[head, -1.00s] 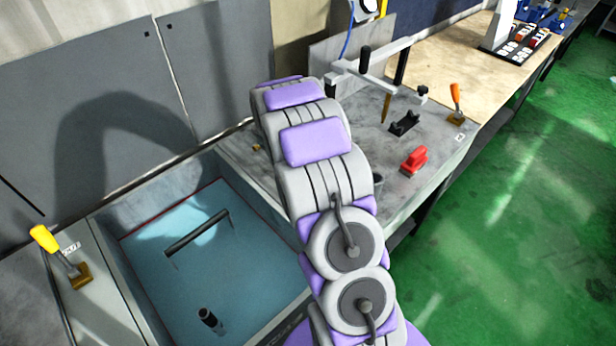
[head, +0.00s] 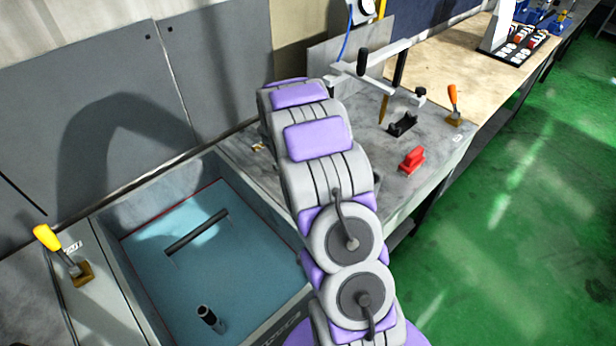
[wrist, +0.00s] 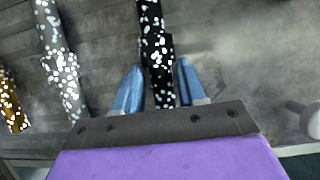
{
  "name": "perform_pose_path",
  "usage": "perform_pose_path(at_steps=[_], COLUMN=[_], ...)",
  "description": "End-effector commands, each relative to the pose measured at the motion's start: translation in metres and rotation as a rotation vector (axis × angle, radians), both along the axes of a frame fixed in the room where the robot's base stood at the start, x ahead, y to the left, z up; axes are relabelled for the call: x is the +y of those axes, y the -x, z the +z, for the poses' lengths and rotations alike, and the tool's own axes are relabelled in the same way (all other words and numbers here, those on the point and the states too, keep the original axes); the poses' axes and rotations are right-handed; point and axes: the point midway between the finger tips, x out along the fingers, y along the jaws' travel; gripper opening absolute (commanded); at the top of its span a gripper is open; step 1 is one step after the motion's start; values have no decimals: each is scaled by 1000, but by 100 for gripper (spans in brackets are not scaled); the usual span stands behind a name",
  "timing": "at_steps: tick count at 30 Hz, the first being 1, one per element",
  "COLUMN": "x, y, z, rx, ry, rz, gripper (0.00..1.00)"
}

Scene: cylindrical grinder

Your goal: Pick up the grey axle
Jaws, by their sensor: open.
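In the wrist view my gripper (wrist: 159,66) has its two blue fingers apart. A black axle with white speckles (wrist: 158,45) lies between them in the picture, the fingers on either side of it. I cannot tell whether either finger touches it. A light grey speckled axle (wrist: 60,58) lies to the left, outside the fingers. A gold-brown speckled axle (wrist: 11,100) is at the far left edge. In the head view my arm hides the gripper and the axles; only a small brownish piece (head: 258,147) shows beside the arm on the grey worktable.
The grey worktable (head: 440,150) carries a red block (head: 412,160), a black holder (head: 402,124), an orange-handled clamp (head: 453,104) and a metal frame (head: 375,64). A blue-floored basin (head: 185,275) is at left, near a yellow-handled clamp (head: 62,255). Green floor (head: 510,250) is clear at right.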

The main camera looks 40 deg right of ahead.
Motion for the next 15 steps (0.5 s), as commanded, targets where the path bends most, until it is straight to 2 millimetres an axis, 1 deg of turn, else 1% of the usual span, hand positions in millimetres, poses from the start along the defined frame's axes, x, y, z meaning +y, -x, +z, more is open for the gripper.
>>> perform_pose_path(at_steps=[1,10,13,15], x=[3,5,5,6], y=[16,18,19,19], z=[-20,-23,-19,-14], rx=[44,53,54,54], ry=[-19,-21,-20,-21], rz=[-18,-21,-22,-22], gripper=[64,64,64,64])
